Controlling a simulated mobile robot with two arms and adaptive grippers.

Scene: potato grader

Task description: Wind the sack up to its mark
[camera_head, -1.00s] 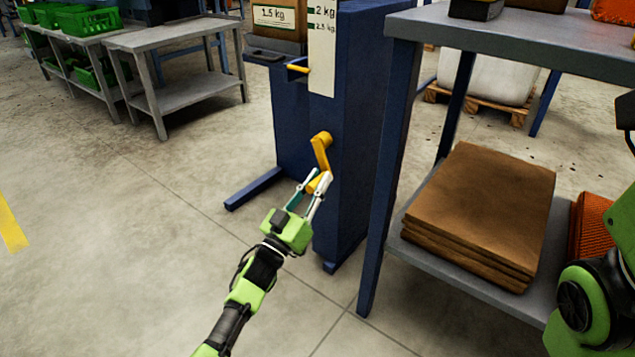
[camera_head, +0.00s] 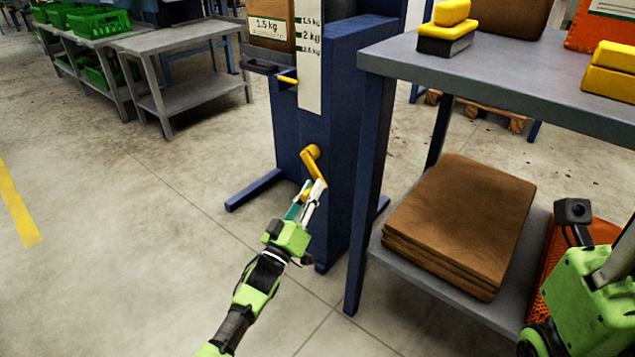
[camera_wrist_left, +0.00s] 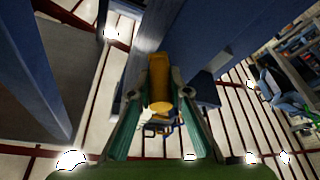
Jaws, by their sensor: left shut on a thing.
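The brown sack (camera_head: 271,38) with its 1.5 kg label sits on a dark carrier on the blue stand (camera_head: 345,110). A yellow pointer (camera_head: 288,80) sticks out below it, beside the white scale (camera_head: 310,85). The pointer is below the 2.5 kg mark (camera_head: 308,51). The yellow crank (camera_head: 311,163) is on the stand's face, its arm angled down to the right. My left gripper (camera_head: 311,193) is shut on the crank's handle, which shows between the fingers in the left wrist view (camera_wrist_left: 159,80). My right gripper is not visible.
A grey table (camera_head: 480,75) stands close on the right, with yellow-topped blocks on top and brown folded sacks (camera_head: 465,215) on its lower shelf. My right arm (camera_head: 595,285) is beside it. Grey benches with green crates (camera_head: 98,22) stand back left. The left floor is clear.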

